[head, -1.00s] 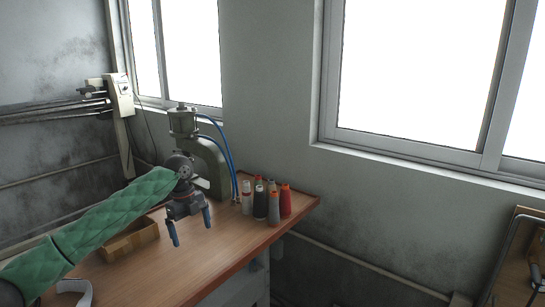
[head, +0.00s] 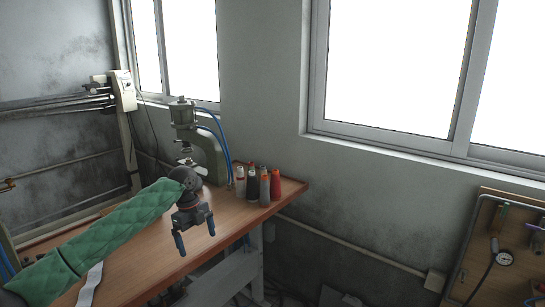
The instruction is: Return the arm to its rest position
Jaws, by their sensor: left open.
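My left arm, in a green quilted sleeve, comes in from the lower left of the head view. Its gripper (head: 196,240) points down with two blue-tipped fingers spread apart and nothing between them. It hangs in front of the wooden workbench (head: 235,218), over its front edge in the picture. The pneumatic press (head: 212,150) stands behind it on the bench, with blue hoses. My right gripper is not in view.
A white strip (head: 90,284) lies at the lower left. A tool board with a gauge (head: 503,258) is at the right. The floor right of the bench looks partly open.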

